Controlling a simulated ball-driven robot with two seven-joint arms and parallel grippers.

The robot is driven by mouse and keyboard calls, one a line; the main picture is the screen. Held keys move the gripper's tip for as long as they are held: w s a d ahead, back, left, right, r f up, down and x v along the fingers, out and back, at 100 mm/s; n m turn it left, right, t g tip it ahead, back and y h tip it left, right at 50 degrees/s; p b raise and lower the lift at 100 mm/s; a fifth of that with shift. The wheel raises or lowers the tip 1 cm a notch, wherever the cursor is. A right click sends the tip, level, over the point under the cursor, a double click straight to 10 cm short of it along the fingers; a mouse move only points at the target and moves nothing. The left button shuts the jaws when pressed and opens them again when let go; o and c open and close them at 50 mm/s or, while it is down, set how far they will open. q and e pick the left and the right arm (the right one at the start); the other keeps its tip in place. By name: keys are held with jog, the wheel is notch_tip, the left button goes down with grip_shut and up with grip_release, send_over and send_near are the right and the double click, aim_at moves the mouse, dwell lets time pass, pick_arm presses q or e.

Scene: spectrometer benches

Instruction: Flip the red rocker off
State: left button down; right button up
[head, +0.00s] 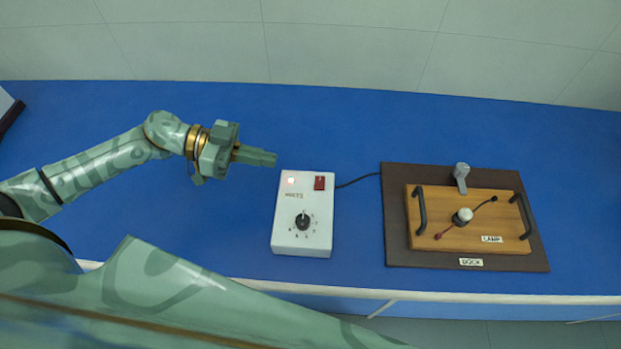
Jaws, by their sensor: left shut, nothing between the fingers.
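A red rocker (319,183) sits at the top right of a white power box (285,240) on the blue bench. A small light (291,181) at the box's top left looks lit. A black dial (303,221) is on the box's lower half, below a label that reads as volts. My left gripper (272,158) is shut and empty. Its fingertips point right, just up and left of the box's top left corner, apart from the rocker in the picture. Its height above the bench is hard to tell. My right gripper is not in view.
A black cable (358,180) runs from the box to a dark dock board (395,250). On it lies a wooden lamp board (420,237) with two dark handles, a small bulb and a grey clamp lever (461,175) behind it. The blue bench (330,120) behind the box is clear.

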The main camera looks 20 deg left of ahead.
pick_arm(q)
send_over(311, 190)
jog(key=shift+w+a+f, duration=0.1)
jog(key=shift+a+f, duration=0.05)
jog(key=shift+f, duration=0.45)
jog(key=shift+w+a+f, duration=0.1)
jog(key=shift+f, duration=0.45)
jog(key=f, duration=0.1)
jog(key=f+b, duration=0.2)
jog(key=shift+s+d+f, duration=0.15)
jog(key=shift+d+f, duration=0.05)
jog(key=shift+d, duration=0.1)
jog(key=shift+f, duration=0.4)
jog(key=shift+s, duration=0.1)
